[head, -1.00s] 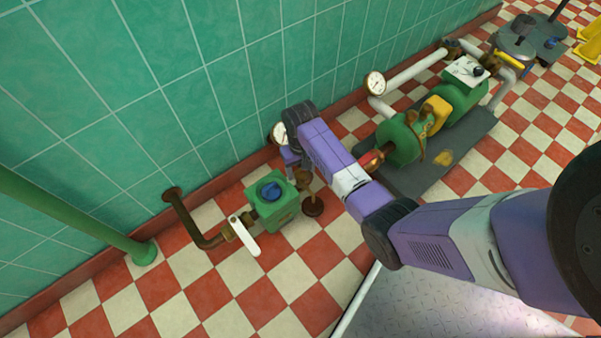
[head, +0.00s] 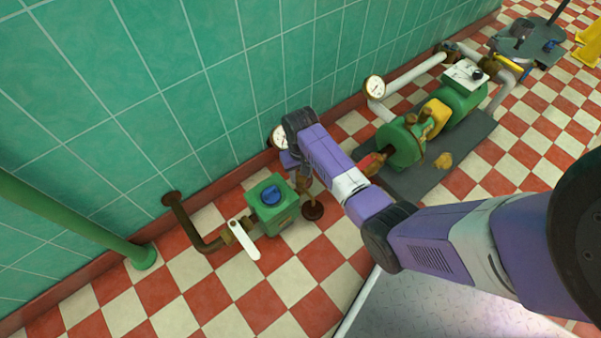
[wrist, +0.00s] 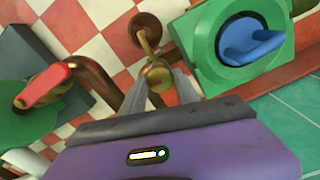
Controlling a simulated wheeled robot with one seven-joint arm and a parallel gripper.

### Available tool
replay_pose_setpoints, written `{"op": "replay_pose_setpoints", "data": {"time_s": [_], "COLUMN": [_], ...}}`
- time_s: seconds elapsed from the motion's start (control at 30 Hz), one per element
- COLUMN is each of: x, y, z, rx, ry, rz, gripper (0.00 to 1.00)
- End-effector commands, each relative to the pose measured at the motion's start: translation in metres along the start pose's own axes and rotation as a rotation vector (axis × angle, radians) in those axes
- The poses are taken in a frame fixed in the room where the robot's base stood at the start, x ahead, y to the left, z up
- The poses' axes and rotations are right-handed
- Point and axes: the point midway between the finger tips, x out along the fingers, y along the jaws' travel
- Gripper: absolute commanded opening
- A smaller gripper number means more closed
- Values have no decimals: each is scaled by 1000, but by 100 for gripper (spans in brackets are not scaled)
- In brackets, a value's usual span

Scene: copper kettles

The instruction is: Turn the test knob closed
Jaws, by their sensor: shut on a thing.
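A small brass knob (wrist: 157,73) sits at the middle of the wrist view, on a brass and brown pipe fitting. I take it for the test knob. My gripper (wrist: 161,80) has its two grey fingers on either side of it and is shut on it. In the head view my wrist covers the knob and most of the gripper. How far the knob is turned cannot be told. Right beside it stands a green box with a blue knob (wrist: 250,42), which also shows in the head view (head: 271,195).
A white lever handle (head: 244,239) sits on the brown pipe left of the green box. A green pump (head: 400,145) with a red handle (wrist: 45,85) lies on the other side. A pressure gauge (head: 279,137) is close by my wrist. The tiled wall is close behind.

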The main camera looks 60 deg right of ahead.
Motion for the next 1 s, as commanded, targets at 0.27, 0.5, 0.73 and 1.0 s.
{"op": "replay_pose_setpoints", "data": {"time_s": [0.27,0.5,0.73,1.0], "x": [-5,-5,-4,-3], "y": [-1,-1,-1,-1], "z": [1,1,0,0], "rx": [158,377,598,854], "ry": [-3,-3,-2,-2], "rz": [-1,1,0,0], "gripper": [0,0,0,0]}}
